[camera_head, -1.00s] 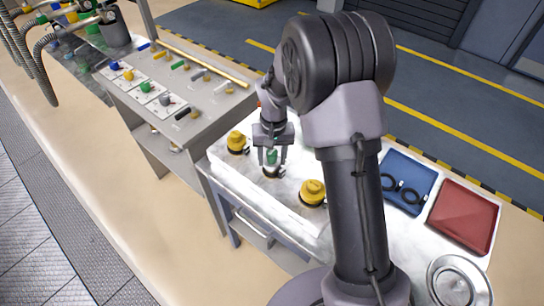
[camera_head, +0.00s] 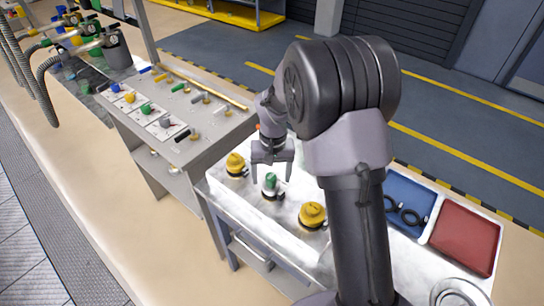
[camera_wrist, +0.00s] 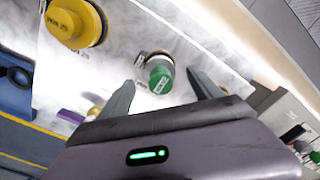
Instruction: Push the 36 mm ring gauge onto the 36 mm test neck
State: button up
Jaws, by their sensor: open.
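A green round piece (camera_head: 271,180) stands upright on a pale, ringed base in the middle of the white bench. In the wrist view the green piece (camera_wrist: 160,80) has lettering too small to read surely and a grey collar behind it. I cannot tell whether it is the ring gauge or how deep it sits. My gripper (camera_head: 271,172) is open and empty just above it, its fingers spread to either side; they also show in the wrist view (camera_wrist: 160,79). Yellow pieces stand to the left (camera_head: 235,163) and right (camera_head: 312,214); the nearer one is lettered in the wrist view (camera_wrist: 75,22).
A blue tray (camera_head: 418,184) with black rings (camera_head: 409,217) and a red tray (camera_head: 465,240) lie at the bench's right. A grey panel with coloured fittings (camera_head: 190,100) stands to the left. My own arm hides part of the bench.

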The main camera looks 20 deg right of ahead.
aim_at(273, 176)
notch_tip(273, 176, up, 14)
jog(key=p, duration=0.3)
jog(key=shift+d, duration=0.2)
jog(key=shift+s, duration=0.1)
